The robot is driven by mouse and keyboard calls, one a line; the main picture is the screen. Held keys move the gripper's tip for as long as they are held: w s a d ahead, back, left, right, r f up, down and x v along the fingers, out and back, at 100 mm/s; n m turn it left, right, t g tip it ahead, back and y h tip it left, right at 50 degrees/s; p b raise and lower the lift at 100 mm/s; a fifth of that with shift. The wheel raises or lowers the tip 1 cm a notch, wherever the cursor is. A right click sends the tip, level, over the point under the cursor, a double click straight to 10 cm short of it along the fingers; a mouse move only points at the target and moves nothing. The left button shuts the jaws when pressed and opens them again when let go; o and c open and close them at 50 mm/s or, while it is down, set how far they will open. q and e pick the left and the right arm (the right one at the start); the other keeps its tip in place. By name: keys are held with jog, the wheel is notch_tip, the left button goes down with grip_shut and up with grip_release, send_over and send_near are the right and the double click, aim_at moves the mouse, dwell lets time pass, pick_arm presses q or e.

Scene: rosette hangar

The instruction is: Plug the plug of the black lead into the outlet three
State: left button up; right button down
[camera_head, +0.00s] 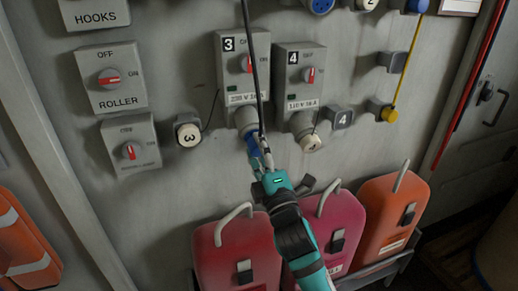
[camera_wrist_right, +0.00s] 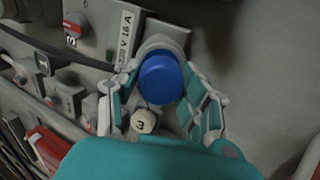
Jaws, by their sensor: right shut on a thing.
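Outlet three (camera_head: 246,118) is a round grey socket under the box marked 3 (camera_head: 230,70). My right gripper (camera_head: 261,152) is shut on the blue plug (camera_head: 253,145), right below the outlet's mouth. In the right wrist view the blue plug (camera_wrist_right: 162,79) sits between both fingers, lined up with the grey collar (camera_wrist_right: 162,44) behind it. The plug appears to meet the outlet; how deep it sits is hidden. The black lead (camera_head: 254,50) runs down from the top of the head view to the plug area. My left gripper is out of view.
The round cap marked 3 (camera_head: 188,134) hangs open left of the outlet. Box four (camera_head: 300,75) and its capped outlet (camera_head: 309,140) are close on the right. Red canisters (camera_head: 235,255) and an orange one (camera_head: 385,220) stand below.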

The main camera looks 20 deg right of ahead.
jog(key=shift+w+r+p, duration=0.2)
jog(key=shift+w+p, duration=0.2)
jog(key=shift+w, duration=0.1)
dwell(0.8)
jog(key=c, duration=0.6)
grip_release()
jog(key=shift+c, duration=0.2)
jog(key=shift+f, duration=0.1)
